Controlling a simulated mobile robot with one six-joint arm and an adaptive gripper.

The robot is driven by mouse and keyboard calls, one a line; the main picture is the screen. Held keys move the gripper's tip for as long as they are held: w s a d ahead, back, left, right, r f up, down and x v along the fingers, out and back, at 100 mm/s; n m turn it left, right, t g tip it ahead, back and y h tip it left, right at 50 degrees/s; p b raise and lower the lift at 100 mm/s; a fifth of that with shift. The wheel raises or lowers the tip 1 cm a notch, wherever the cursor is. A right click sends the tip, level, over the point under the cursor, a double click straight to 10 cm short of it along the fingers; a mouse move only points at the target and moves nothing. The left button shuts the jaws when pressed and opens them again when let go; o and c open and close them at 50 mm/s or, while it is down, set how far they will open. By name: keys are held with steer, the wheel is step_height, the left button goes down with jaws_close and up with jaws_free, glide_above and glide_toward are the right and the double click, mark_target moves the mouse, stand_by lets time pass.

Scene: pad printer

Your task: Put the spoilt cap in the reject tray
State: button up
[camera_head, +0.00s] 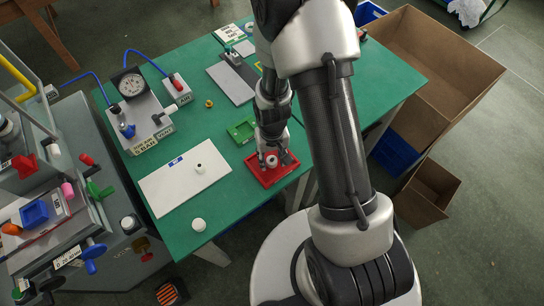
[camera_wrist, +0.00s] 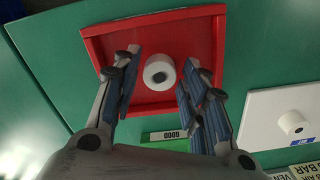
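The red tray (camera_head: 264,181) lies near the front edge of the green table and fills the upper middle of the wrist view (camera_wrist: 100,50). A white cap (camera_wrist: 159,72) with a dark spot at its centre is within the tray's walls; it also shows in the head view (camera_head: 271,161). My gripper (camera_head: 273,159) is over the tray, pointing down. In the wrist view my gripper (camera_wrist: 161,75) has one finger on each side of the cap, with a gap on both sides. I cannot make out the cap's print clearly.
A white board (camera_head: 180,187) carries another cap (camera_head: 199,168). A further white cap (camera_head: 198,225) stands near the front table edge. A gauge box (camera_head: 143,118) and the grey machine (camera_head: 110,250) are at left.

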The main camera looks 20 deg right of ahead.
steer(key=shift+o, duration=0.5)
steer(key=shift+r, duration=0.1)
step_height(320, 180, up, 12)
steer(key=p, duration=0.5)
step_height(320, 180, up, 7)
steer(key=t, duration=0.1)
glide_above(272, 160)
steer(key=s+r+t, duration=0.1)
steer(key=s+r, duration=0.6)
steer(key=r, duration=0.3)
steer(key=s+r+n+t, duration=0.1)
steer(key=s+r+t, duration=0.1)
steer(key=s+r, duration=0.6)
step_height(272, 160, up, 2)
steer(key=shift+r+t, duration=0.2)
steer(key=shift+t, duration=0.1)
